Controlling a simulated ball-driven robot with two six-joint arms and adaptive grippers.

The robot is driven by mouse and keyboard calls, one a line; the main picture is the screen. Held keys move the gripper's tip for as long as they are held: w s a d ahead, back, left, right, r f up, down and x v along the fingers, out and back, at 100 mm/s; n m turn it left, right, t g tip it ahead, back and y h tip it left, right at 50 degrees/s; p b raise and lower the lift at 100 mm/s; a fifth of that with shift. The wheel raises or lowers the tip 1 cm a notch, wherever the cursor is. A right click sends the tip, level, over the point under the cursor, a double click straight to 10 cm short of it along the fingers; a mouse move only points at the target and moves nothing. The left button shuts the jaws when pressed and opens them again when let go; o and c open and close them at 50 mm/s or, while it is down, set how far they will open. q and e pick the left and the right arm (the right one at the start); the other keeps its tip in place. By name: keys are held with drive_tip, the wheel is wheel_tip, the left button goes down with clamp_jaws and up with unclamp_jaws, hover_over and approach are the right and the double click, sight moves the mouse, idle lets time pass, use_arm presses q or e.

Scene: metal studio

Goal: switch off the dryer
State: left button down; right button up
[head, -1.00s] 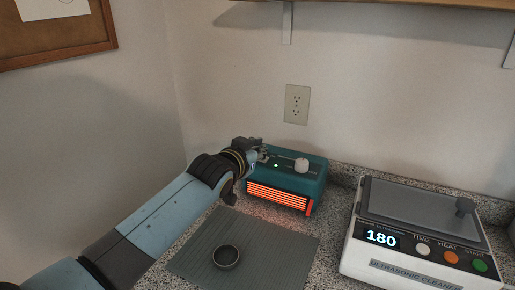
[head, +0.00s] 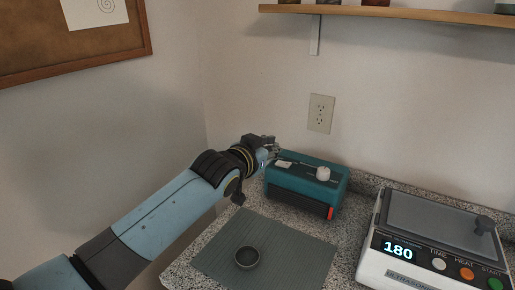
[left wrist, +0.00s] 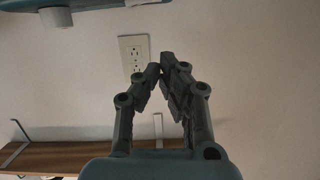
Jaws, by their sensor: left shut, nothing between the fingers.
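The dryer (head: 307,187) is a teal box on the speckled counter, with a white knob (head: 323,173) and a switch plate (head: 284,164) on top. Its front grille is dark, with no orange glow, and I see no green light on top. My left gripper (head: 275,152) is at the dryer's upper left edge, close to the switch plate. In the left wrist view its fingers (left wrist: 163,72) are shut, tips together, with nothing between them. The dryer's edge (left wrist: 110,8) and knob show at the top of that view. My right gripper is not in view.
A ribbed grey mat (head: 222,262) with a small dark round dish (head: 247,258) lies before the dryer. An ultrasonic cleaner (head: 420,262) reading 180 stands at the right. A wall outlet (head: 320,113) and a wooden shelf (head: 400,13) are behind and above.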

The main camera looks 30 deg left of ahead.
use_arm(q)
drive_tip(key=v, duration=0.5)
drive_tip(key=shift+s+a+r+b, duration=0.1)
drive_tip(key=shift+s+r+b, duration=0.05)
drive_tip(key=shift+s+b, duration=0.2)
